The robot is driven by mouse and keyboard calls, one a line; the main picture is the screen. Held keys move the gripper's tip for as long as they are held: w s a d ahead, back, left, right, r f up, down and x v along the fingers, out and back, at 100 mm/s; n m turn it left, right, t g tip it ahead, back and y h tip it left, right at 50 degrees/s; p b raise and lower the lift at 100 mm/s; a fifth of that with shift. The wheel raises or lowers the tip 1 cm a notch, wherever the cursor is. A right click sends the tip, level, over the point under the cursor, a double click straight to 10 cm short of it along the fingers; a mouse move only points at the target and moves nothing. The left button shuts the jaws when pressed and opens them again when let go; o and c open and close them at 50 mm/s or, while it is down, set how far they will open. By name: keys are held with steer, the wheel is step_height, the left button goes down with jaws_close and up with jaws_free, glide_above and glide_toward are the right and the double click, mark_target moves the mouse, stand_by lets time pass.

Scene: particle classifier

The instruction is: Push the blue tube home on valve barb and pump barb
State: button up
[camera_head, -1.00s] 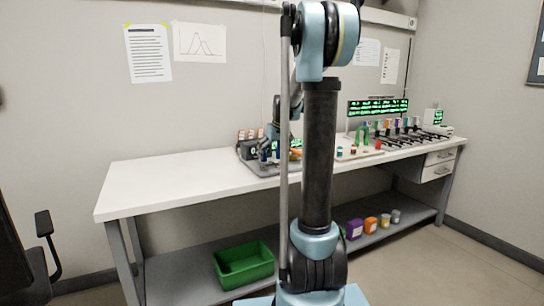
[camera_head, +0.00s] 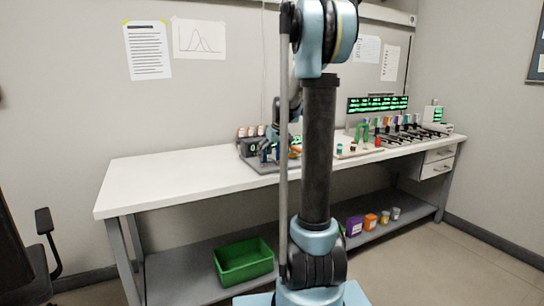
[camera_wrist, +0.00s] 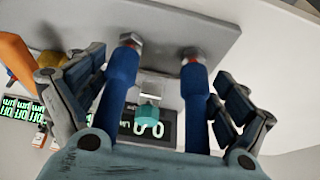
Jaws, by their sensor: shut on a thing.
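The blue tube shows in the wrist view as two legs, a left leg (camera_wrist: 119,85) and a right leg (camera_wrist: 195,100). My gripper (camera_wrist: 160,78) is shut on the tube, with one finger outside each leg. The left leg's far end meets a metal barb fitting (camera_wrist: 131,41), and the right leg's end meets another (camera_wrist: 190,54). I cannot tell how far either end is seated, or which barb is valve or pump. The rest of the tube is hidden by my gripper body. In the head view, my gripper (camera_head: 271,150) is small, low over the device on the bench.
A teal-tipped part (camera_wrist: 148,113) and a lit display (camera_wrist: 150,128) lie between the legs. An orange part (camera_wrist: 17,60) is at the left. The bench's left half (camera_head: 170,180) is clear. A rack with coloured items (camera_head: 405,132) stands right. A green bin (camera_head: 244,262) is below.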

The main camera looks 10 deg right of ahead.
steer(key=shift+f, duration=0.65)
steer(key=o, duration=0.8)
steer(key=shift+r, duration=0.1)
steer(key=v, duration=1.1)
steer(key=shift+s+r, duration=0.1)
steer(key=shift+r, duration=0.2)
steer(key=s+f+m, duration=0.1)
steer(key=s+f, duration=0.6)
steer(key=s, duration=0.6)
steer(key=s+a+f+m+g+h, duration=0.1)
steer(key=s+f, duration=0.6)
steer(key=s, duration=0.6)
steer(key=s+a+f+m+g, duration=0.1)
steer(key=s+f, duration=0.6)
steer(key=s, duration=0.6)
steer(key=shift+f, duration=0.25)
